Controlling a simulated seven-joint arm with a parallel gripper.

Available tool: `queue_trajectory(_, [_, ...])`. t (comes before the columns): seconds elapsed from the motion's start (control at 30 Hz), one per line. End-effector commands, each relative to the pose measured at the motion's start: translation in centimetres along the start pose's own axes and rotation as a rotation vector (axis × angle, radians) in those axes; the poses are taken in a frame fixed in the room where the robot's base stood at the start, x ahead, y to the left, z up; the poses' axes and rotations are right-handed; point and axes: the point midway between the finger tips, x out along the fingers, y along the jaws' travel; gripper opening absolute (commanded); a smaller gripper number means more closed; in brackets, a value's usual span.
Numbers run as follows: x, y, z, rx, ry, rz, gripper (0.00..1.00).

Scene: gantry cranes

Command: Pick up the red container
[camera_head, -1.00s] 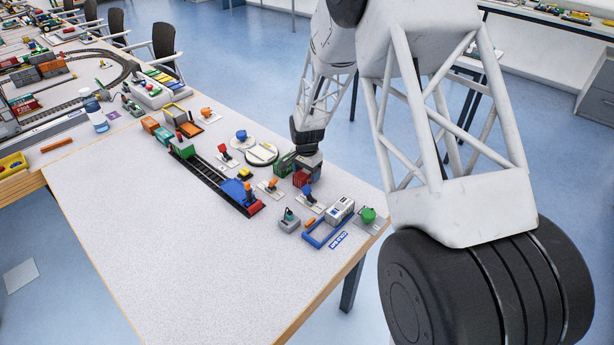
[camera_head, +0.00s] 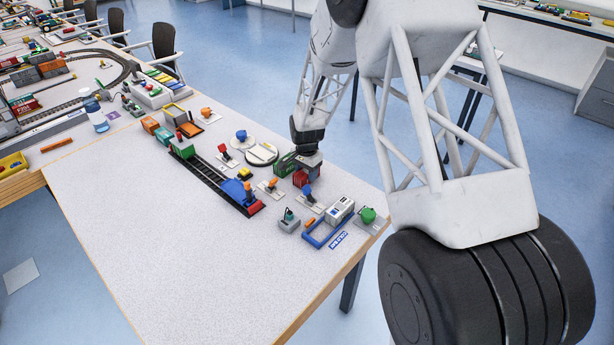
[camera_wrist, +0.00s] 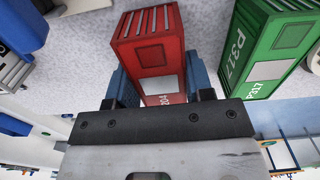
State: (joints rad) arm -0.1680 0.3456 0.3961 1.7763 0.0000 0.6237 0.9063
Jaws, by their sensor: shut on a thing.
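The red container (camera_wrist: 150,50) is a small ribbed box with number markings. In the wrist view it sits between the two blue fingers of my gripper (camera_wrist: 153,85). The fingers are shut on its sides, partly hiding its lower end. In the head view the red container (camera_head: 300,178) shows just below my gripper (camera_head: 306,163), near the right side of the table. I cannot tell from these views whether it touches the table.
A green container (camera_wrist: 268,45) marked P317 stands close on the right in the wrist view. Toy train wagons on a black track (camera_head: 213,178), small cranes and a blue-framed model (camera_head: 318,238) are nearby. The table's left and front area (camera_head: 150,240) is clear.

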Motion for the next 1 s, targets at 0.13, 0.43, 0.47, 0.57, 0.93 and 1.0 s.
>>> queue_trajectory(0.13, [-0.9,0.0,0.0,0.000,0.001,-0.001,0.27])
queue_trajectory(0.43, [-3.0,0.0,0.0,0.000,0.001,-0.001,0.27])
queue_trajectory(0.47, [-3.2,0.0,0.0,0.000,0.001,-0.001,0.27])
queue_trajectory(0.57, [-4.0,0.0,0.0,0.000,0.001,-0.001,0.27])
queue_trajectory(0.93, [-6.5,0.0,0.0,0.000,0.001,-0.001,0.27])
queue_trajectory(1.0, [-6.9,0.0,0.0,0.000,0.001,-0.001,0.27])
